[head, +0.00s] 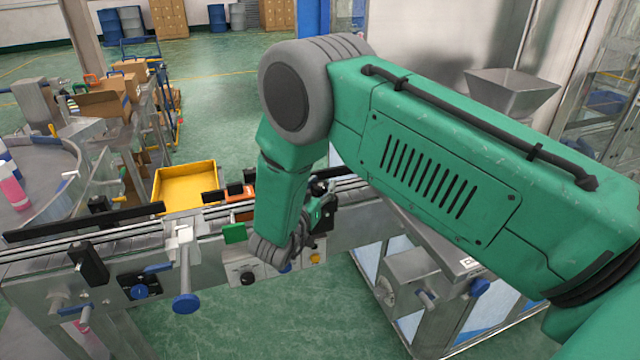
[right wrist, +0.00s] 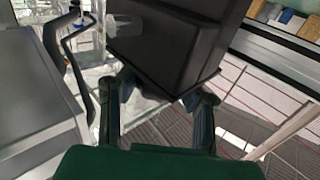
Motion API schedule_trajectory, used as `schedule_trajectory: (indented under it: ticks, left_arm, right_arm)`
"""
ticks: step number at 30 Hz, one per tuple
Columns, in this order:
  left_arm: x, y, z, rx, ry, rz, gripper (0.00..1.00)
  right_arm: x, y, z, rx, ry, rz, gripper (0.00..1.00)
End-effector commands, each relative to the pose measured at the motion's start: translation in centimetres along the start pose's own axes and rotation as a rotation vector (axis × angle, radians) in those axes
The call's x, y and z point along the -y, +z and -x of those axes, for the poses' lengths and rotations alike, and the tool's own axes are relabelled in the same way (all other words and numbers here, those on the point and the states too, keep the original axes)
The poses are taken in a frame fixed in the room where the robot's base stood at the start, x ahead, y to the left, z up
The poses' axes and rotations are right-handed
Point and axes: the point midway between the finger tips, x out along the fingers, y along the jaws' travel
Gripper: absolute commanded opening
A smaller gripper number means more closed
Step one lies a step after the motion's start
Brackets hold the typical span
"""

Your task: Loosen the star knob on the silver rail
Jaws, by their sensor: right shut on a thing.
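My right arm comes in from the right, and its gripper (head: 320,212) is low over the far side of the conveyor, partly hidden by my arm. In the right wrist view, the two fingers of the gripper (right wrist: 158,90) sit on either side of a black block-like part (right wrist: 170,45) and are shut on it. I cannot tell whether this part is the star knob or its mount. The silver rail (head: 85,243) runs along the conveyor from left to right. My left gripper is not in view.
A blue round knob (head: 187,303) and a black clamp block (head: 88,262) stick out at the conveyor's front. A yellow tray (head: 186,184) is behind the rail. A white box with a black knob (head: 248,278) is beside my wrist. A steel hopper (head: 510,90) stands at the right.

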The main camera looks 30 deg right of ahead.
Motion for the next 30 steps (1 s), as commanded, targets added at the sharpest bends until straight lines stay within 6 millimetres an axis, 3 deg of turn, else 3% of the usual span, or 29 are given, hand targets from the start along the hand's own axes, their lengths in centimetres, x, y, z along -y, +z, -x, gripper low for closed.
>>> schedule_trajectory:
  ticks: [18,30]
  left_arm:
    - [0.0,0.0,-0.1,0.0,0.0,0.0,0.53]
    - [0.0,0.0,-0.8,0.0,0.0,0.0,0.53]
  right_arm:
    - [0.0,0.0,0.0,-0.001,-0.561,0.0,0.03]
    - [0.2,-0.1,0.0,-0.003,-0.789,-0.001,0.03]
